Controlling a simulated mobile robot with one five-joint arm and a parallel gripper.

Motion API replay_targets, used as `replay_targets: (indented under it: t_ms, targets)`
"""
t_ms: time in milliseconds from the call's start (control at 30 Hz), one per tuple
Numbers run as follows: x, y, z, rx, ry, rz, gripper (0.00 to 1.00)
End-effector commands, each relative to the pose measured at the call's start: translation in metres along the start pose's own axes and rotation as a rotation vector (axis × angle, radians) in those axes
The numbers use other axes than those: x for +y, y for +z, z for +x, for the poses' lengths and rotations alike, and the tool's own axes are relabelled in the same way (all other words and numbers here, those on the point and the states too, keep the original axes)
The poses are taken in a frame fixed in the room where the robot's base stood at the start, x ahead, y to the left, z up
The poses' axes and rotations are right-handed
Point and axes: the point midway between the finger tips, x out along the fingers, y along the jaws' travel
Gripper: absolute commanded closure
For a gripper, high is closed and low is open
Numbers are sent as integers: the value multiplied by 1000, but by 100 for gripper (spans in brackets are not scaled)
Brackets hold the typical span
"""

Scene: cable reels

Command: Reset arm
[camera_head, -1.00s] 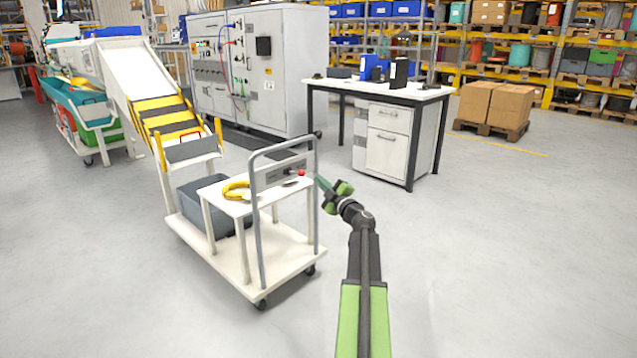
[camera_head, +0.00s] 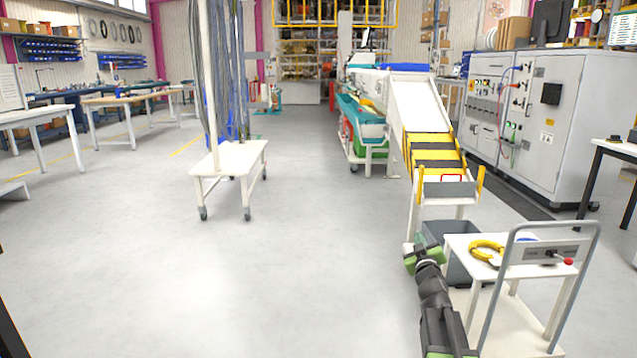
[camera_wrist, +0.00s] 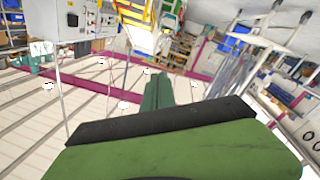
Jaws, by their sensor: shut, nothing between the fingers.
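My arm reaches forward at the lower right of the head view. My gripper (camera_head: 420,254) is at its far end, just left of the white cart (camera_head: 505,268) and in front of the grey bin (camera_head: 461,272). In the wrist view the green fingers of my gripper (camera_wrist: 158,92) are close together and hold nothing. Whether the gripper touches the cart cannot be told.
A yellow cable ring (camera_head: 487,250) lies on the cart. A striped yellow-black chute (camera_head: 436,150) stands behind it. A grey cabinet (camera_head: 545,110) is at right. A white wheeled stand (camera_head: 229,160) with hanging cables is left of centre. The floor at left front is clear.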

Motion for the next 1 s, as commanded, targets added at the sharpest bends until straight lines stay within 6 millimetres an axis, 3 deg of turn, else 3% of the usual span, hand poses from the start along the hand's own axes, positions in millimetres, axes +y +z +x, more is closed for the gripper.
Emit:
replay_targets:
  t_ms: [33, 67, 200, 300, 400, 600, 700, 733, 1000]
  targets:
    - [-33, -4, -20, -114, -20, 69, 100]
    - [-52, 4, -31, -199, -33, 109, 100]
    - [-132, 54, -105, -612, -140, 241, 100]
    - [-167, 85, -162, -862, -227, 289, 100]
    - [-186, 108, -215, -1069, -308, 318, 100]
    - [-211, 122, -309, -1402, -491, 323, 100]
    - [-208, 117, -344, -1535, -575, 272, 100]
    - [-198, 101, -341, -1526, -570, 275, 100]
    - [-157, 32, -336, -1522, -565, 276, 100]
